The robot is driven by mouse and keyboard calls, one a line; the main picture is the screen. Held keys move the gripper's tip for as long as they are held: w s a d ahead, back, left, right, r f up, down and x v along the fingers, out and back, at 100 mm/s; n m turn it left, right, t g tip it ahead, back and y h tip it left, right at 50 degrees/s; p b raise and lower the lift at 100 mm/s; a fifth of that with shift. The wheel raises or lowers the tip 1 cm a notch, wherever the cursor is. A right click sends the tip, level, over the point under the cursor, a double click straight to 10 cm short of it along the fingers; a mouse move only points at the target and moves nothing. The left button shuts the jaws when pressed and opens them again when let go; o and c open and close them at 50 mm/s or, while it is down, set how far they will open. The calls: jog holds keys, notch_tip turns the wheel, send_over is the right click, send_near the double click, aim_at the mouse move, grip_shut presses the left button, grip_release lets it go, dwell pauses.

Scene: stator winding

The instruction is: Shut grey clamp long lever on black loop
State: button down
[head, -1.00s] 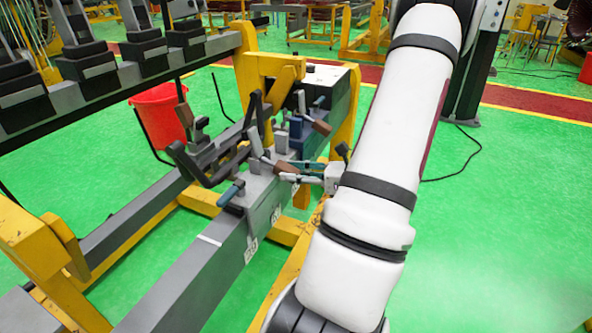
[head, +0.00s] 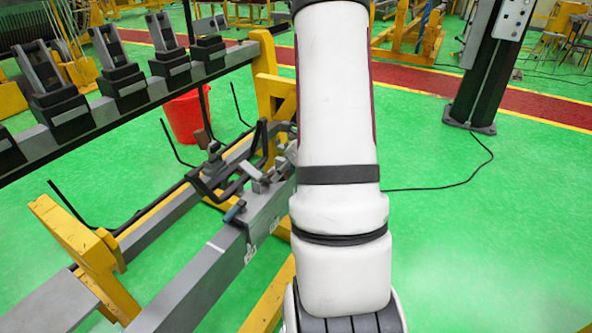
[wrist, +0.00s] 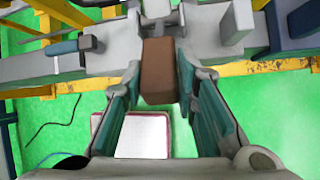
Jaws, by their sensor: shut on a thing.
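In the wrist view the brown grip (wrist: 158,70) of a grey clamp's long lever stands between the teal pads of my gripper (wrist: 158,84). My gripper is shut on this grip. The grey clamp (wrist: 155,14) sits just beyond it at the top of the picture, partly cut off. In the head view my white arm hides my gripper and the lever. The black loop (head: 227,188) shows there to the left of my arm, above the grey beam. I cannot make it out in the wrist view, so its contact with the clamp cannot be told.
A small clamp with a blue handle (head: 235,210) sits on the grey beam (head: 205,265) near the loop. Yellow frame posts (head: 265,75) stand close behind. A red bucket (head: 183,117) stands beyond the beam.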

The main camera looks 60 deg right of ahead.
jog(key=shift+w+r+g+p, duration=0.5)
jog(key=shift+r+g+p, duration=0.25)
jog(key=shift+g+p, duration=0.2)
jog(key=shift+w+a+r+p, duration=0.1)
jog(key=shift+w+r+p, duration=0.3)
jog(key=shift+w, duration=0.3)
jog(key=shift+w+a+r, duration=0.1)
jog(key=shift+w+r, duration=0.2)
jog(key=shift+w, duration=0.2)
jog(key=shift+w+r, duration=0.25)
jog(key=shift+w, duration=0.2)
jog(key=shift+w+a+r+b, duration=0.1)
jog(key=shift+w+b, duration=0.1)
jog(key=shift+b, duration=0.1)
jog(key=c, duration=1.3)
grip_release()
jog(key=shift+s, duration=0.1)
jog(key=shift+s, duration=0.1)
jog(key=v, duration=1.1)
jog(key=shift+s+r, duration=0.2)
jog(key=shift+r, duration=0.1)
